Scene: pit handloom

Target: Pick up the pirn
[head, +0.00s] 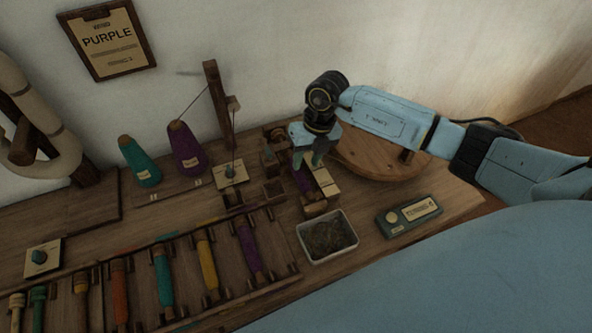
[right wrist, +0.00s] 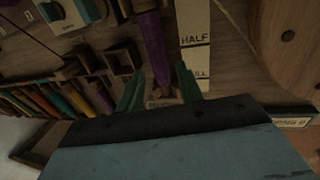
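A purple pirn (head: 301,181) lies in a wooden holder beside a pale gauge strip (head: 326,181), below my right gripper (head: 308,160). In the right wrist view the purple pirn (right wrist: 153,45) runs up between the two green fingers of my right gripper (right wrist: 159,70). The fingers are apart, with gaps on both sides of the pirn, and they hold nothing. The strip (right wrist: 195,30) reads "HALF" there. In the head view the gripper hides part of the pirn. My left gripper is not in view.
A rack (head: 285,283) holds several coloured pirns, one purple. Purple (head: 185,150) and teal (head: 140,165) cones stand behind. A grey tray (head: 351,222), a teal device (head: 409,217) and a round wooden disc (head: 380,163) are close by. A wall card (head: 108,40) reads "PURPLE".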

